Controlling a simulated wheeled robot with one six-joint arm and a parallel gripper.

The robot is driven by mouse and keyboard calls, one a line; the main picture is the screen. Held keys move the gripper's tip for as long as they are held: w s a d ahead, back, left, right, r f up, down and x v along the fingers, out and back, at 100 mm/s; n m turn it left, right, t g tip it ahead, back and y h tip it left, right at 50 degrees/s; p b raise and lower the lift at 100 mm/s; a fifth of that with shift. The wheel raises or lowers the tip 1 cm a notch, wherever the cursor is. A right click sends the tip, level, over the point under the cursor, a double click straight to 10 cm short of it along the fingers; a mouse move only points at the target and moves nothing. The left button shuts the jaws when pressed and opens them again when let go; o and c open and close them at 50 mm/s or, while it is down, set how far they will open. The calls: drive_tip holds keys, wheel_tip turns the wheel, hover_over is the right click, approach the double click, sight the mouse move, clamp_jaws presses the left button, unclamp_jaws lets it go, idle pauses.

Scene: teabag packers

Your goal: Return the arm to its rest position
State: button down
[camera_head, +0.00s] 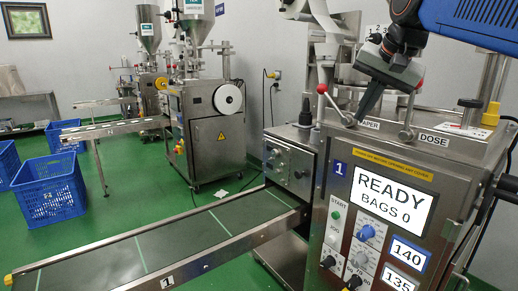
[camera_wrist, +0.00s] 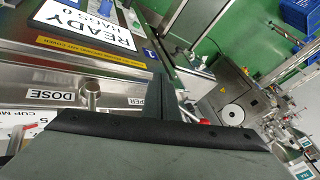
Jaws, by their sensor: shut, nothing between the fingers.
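My gripper (camera_head: 367,108) is above the top of the near packing machine (camera_head: 300,160) in the head view, pointing down beside the label that ends in "APER". Its fingers are together with nothing between them. In the wrist view, my gripper (camera_wrist: 160,82) shows as a dark narrow tip over the machine's top edge. My arm reaches in from the upper right of the head view. The machine's screen (camera_head: 391,203) reads READY, BAGS 0.
A lever with a red ball (camera_head: 322,88) stands left of my gripper. A conveyor (camera_head: 160,245) runs left from the machine. Blue crates (camera_head: 50,205) and other packing machines (camera_head: 212,130) stand behind on the green floor.

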drive_tip(key=s+d+f+n, duration=0.1)
drive_tip(key=s+f+n, duration=0.1)
drive_tip(key=s+f, duration=0.6)
drive_tip(key=s+d+f+n+g, duration=0.1)
drive_tip(key=s+f+n, duration=0.1)
drive_tip(key=s+f, duration=0.6)
drive_tip(key=s+d+f+n+h, duration=0.1)
drive_tip(key=s+f, duration=0.7)
drive_tip(key=f, duration=1.1)
drive_tip(key=shift+d+n, duration=0.35)
drive_tip(key=shift+n, duration=0.45)
